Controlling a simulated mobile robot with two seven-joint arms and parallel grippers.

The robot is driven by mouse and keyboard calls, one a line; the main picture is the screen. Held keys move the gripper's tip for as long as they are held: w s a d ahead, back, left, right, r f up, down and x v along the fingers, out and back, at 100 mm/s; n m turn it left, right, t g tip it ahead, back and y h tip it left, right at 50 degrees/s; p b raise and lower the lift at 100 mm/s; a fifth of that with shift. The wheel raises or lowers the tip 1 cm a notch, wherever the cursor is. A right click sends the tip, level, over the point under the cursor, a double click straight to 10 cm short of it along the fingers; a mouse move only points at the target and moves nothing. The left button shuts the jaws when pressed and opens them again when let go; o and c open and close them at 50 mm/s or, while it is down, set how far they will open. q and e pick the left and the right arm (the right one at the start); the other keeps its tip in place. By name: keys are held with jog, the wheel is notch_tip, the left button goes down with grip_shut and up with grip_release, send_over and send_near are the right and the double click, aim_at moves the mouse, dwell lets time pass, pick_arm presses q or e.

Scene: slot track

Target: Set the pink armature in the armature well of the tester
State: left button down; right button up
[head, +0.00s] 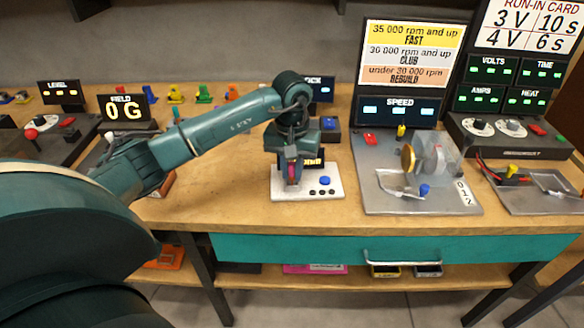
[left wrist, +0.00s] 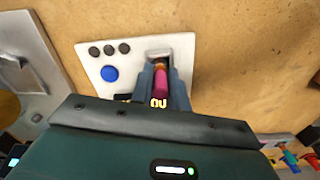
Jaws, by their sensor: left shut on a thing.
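The pink armature (head: 291,172) is held upright between the fingers of my left gripper (head: 292,179), over the left part of the tester. It also shows in the left wrist view (left wrist: 160,82), between both fingers. The tester (head: 278,193) is a white board with a blue button, several black dots and a small dark display partly behind my gripper. In the left wrist view, a grey recess (left wrist: 172,45), seemingly the armature well, lies at the armature's end. I cannot tell whether the armature touches it. My right gripper is out of view.
A grey plate with a clear-covered wheel (head: 436,160) and a SPEED display (head: 398,107) stand to the right. A FIELD display (head: 128,110) stands left. Coloured small parts (head: 204,94) line the back. Bare wood (head: 225,200) lies left of the tester.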

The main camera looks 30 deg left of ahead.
pick_arm(q)
jog(key=shift+f, duration=0.2)
dwell(0.5)
jog(key=c, duration=1.3)
grip_release()
